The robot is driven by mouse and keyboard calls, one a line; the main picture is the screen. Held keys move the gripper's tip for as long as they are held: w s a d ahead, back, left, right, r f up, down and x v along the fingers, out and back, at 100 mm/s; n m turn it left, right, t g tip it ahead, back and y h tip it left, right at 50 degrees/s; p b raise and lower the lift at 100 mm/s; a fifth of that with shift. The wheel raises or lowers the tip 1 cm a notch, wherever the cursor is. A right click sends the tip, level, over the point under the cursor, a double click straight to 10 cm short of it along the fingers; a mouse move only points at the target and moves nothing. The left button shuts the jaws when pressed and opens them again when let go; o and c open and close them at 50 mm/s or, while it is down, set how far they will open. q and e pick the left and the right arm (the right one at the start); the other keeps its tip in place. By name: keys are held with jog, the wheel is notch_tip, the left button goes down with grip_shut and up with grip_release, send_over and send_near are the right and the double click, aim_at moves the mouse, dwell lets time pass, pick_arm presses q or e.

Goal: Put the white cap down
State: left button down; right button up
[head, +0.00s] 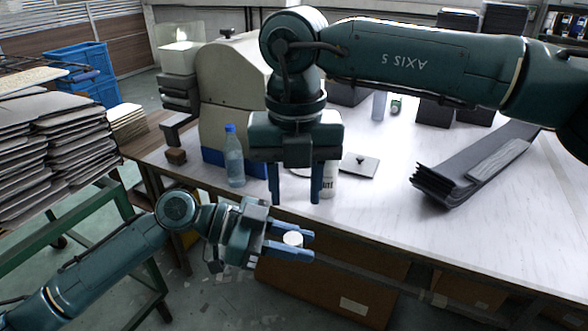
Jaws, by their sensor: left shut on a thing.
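The white cap (292,239) is between the fingers of my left gripper (306,245). That gripper is shut on it and holds it in front of the table's front edge, at the lower middle of the head view. My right gripper (296,200) points down above it, near the table's front edge. Its fingers are apart with nothing seen between them. A white container with dark lettering (329,182) stands on the table (390,215) just right of the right gripper, partly hidden by its finger.
A blue bottle (234,160) stands left of the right gripper. A small plate with a dark knob (359,165) lies behind the white container. Stacked sheets (50,150) fill a cart at the left. The table's front right is clear.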

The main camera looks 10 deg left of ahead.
aim_at(295, 238)
notch_tip(295, 238, down, 9)
jog(key=shift+f, duration=0.1)
dwell(0.4)
jog(key=c, duration=0.6)
pick_arm(q)
jog(key=c, duration=1.1)
grip_release()
pick_arm(e)
jog(key=shift+c, duration=1)
pick_arm(q)
jog(key=shift+o, duration=0.2)
